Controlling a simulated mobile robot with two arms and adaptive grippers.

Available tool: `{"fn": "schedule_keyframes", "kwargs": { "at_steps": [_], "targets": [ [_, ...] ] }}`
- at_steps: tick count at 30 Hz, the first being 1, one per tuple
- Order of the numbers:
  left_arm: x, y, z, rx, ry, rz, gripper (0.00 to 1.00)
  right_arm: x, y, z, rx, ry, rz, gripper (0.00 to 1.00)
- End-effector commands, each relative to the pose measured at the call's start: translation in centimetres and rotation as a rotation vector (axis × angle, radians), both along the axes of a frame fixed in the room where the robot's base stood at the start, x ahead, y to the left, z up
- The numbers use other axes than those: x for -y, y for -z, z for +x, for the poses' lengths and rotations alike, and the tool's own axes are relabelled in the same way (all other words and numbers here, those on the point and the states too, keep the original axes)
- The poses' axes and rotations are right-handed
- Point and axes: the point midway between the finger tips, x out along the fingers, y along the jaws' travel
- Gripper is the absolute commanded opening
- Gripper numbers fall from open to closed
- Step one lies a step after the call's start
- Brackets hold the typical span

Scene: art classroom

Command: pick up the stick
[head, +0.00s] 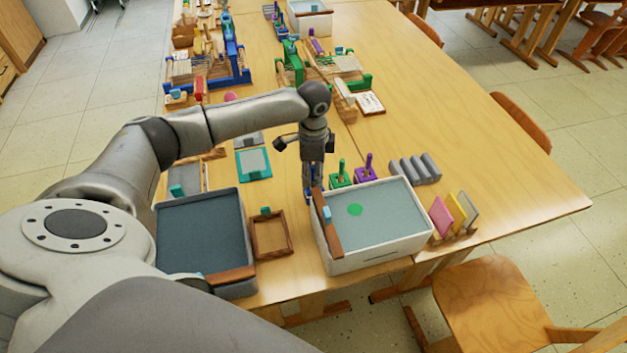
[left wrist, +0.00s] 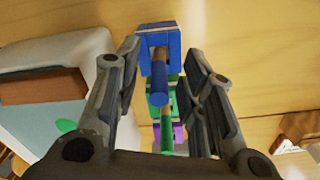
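A blue stick (left wrist: 158,85) stands in a blue block (left wrist: 160,45) in the left wrist view. In the head view the blue block (head: 308,196) is mostly hidden by my left gripper (head: 312,180). My left gripper is open, its fingers apart on either side of the blue stick, pointing down. A green block with a green stick (head: 341,173) and a purple block with a purple stick (head: 367,168) stand to the right. Whether the fingers touch the blue stick I cannot tell. My right gripper is not in view.
A white tub (head: 372,258) of pale blue-green liquid with a wooden bar (head: 327,222) stands close in front of the blocks. A dark tub (head: 185,200) and a wooden frame (head: 271,234) are to the left. Grey cylinders (head: 415,168) lie to the right.

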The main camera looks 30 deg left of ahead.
Motion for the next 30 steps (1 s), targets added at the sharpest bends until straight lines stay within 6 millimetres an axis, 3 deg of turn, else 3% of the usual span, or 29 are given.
{"fn": "schedule_keyframes", "kwargs": {
  "at_steps": [2,10,23,26,30],
  "targets": [
    [0.0,0.0,0.0,0.0,0.0,0.0,0.36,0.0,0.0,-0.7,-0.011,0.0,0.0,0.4],
    [0.0,0.0,0.0,0.001,0.0,-0.001,0.01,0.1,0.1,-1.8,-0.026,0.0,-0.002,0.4],
    [0.0,-0.2,0.0,0.001,0.0,-0.001,0.0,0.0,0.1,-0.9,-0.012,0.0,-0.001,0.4],
    [0.1,-0.9,0.1,0.003,0.0,-0.002,0.0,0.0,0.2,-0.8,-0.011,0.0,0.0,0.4],
    [0.1,-3.3,0.2,0.005,0.001,-0.003,0.0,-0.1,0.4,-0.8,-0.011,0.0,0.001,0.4]
  ]
}}
